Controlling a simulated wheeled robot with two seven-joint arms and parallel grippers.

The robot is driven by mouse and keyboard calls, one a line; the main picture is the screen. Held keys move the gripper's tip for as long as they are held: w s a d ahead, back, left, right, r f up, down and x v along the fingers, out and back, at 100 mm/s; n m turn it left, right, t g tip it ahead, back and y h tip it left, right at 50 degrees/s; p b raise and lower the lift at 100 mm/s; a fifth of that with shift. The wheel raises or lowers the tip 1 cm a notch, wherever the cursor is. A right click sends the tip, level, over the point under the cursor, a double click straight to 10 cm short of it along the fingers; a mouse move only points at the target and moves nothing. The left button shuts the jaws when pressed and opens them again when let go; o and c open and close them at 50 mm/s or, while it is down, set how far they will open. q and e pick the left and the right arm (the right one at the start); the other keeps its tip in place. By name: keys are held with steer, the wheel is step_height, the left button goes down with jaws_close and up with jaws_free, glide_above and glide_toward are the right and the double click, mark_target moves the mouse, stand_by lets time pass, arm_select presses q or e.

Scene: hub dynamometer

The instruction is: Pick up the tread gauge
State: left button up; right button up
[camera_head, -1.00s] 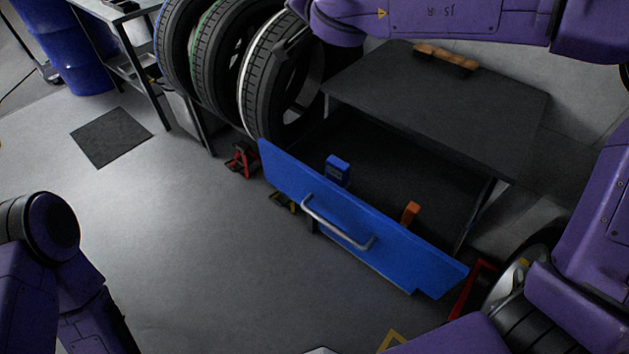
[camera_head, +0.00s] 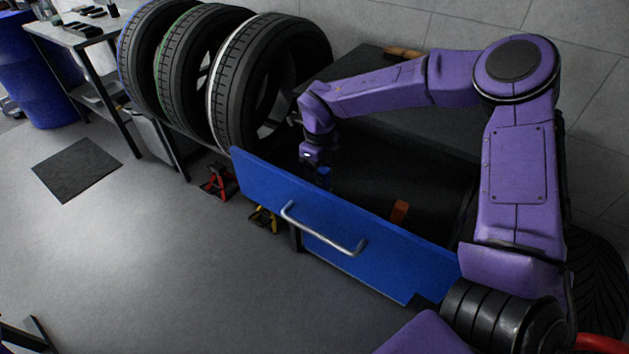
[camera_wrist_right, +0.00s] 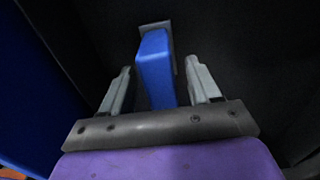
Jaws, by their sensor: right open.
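The tread gauge, which I take to be the small blue device, stands in the open drawer (camera_head: 262,190) just behind its blue front. In the head view only a bit of the gauge (camera_head: 325,178) shows under my right gripper (camera_head: 317,172). In the right wrist view the blue gauge (camera_wrist_right: 154,66) is between the two grey fingers of my open right gripper (camera_wrist_right: 160,75). Dark gaps show on both sides, so the fingers look apart from it. My left gripper is not in view.
An orange object (camera_head: 399,211) lies in the drawer to the right. The drawer front has a metal handle (camera_head: 322,232). Several tyres (camera_head: 232,88) stand on a rack at the left. Red (camera_head: 217,183) and yellow (camera_head: 263,220) stands are on the floor.

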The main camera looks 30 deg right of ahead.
step_height(320, 180, down, 3)
steer(key=shift+r, duration=0.15)
steer(key=c, duration=1.1)
steer(key=shift+r, duration=0.15)
